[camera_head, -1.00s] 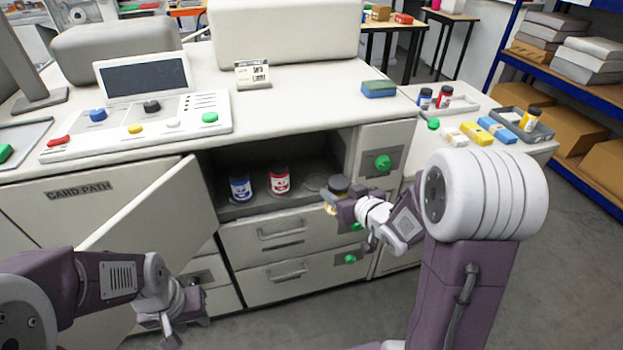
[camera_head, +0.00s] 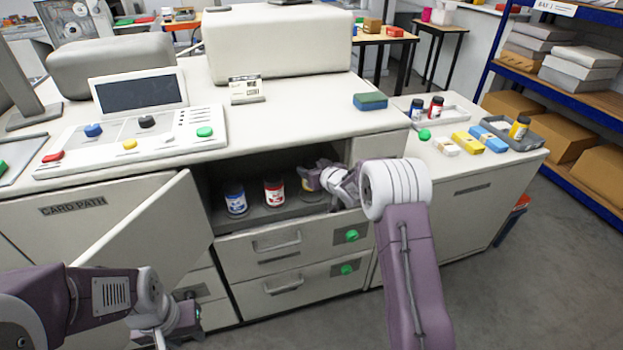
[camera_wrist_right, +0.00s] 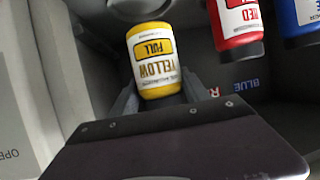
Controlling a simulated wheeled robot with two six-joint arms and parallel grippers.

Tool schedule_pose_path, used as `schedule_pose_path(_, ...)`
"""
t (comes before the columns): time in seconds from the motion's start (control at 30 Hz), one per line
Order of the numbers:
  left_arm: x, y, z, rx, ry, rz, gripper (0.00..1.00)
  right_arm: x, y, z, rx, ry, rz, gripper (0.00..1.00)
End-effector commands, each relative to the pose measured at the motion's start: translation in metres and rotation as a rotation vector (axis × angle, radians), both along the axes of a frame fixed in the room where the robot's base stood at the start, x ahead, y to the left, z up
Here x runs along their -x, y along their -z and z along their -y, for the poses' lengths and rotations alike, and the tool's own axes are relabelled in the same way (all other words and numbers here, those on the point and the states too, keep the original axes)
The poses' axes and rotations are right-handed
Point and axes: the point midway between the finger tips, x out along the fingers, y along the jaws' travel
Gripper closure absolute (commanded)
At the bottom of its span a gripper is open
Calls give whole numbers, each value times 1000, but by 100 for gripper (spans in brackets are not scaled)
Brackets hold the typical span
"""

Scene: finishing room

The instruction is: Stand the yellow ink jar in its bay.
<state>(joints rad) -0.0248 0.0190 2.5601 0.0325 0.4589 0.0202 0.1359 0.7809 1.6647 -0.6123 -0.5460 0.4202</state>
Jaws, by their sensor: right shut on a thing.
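The yellow ink jar (camera_wrist_right: 153,62), labelled YELLOW FULL, is between the fingers of my right gripper (camera_wrist_right: 158,95), which is shut on it. In the head view the jar (camera_head: 306,184) is mostly hidden by my right gripper (camera_head: 310,180), inside the open compartment at the right of the red jar. The red jar (camera_head: 274,192) and blue jar (camera_head: 236,199) stand side by side there; both also show in the right wrist view, the red (camera_wrist_right: 236,25) nearer. Whether the yellow jar touches the compartment floor cannot be told. My left gripper (camera_head: 185,318) is low at the left, its fingers unclear.
The open door (camera_head: 150,225) stands out at the compartment's left. Drawers (camera_head: 285,243) lie below. On the right counter are a grey tray (camera_head: 536,138) with another yellow jar (camera_head: 519,127), and a light tray (camera_head: 455,114) with more blue and red jars.

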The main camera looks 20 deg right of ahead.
Motion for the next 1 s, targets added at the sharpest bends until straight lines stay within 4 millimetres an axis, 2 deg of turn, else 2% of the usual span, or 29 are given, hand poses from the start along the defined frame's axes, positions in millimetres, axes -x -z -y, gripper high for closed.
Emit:
schedule_pose_path(0.13,0,2,0,0,0,0,64,0,4,0,0,0,2,100)
schedule_pose_path(0.33,0,10,0,0,0,0,64,-2,37,0,-1,-1,2,100)
schedule_pose_path(0.7,0,12,0,0,0,0,64,-4,42,0,0,0,4,100)
schedule_pose_path(0.73,0,12,0,0,0,0,64,-4,42,0,1,0,2,40)
schedule_pose_path(0.8,0,11,0,0,0,0,64,-4,42,0,1,0,2,24)
schedule_pose_path(1.0,0,11,0,0,0,0,64,-4,42,0,1,0,1,24)
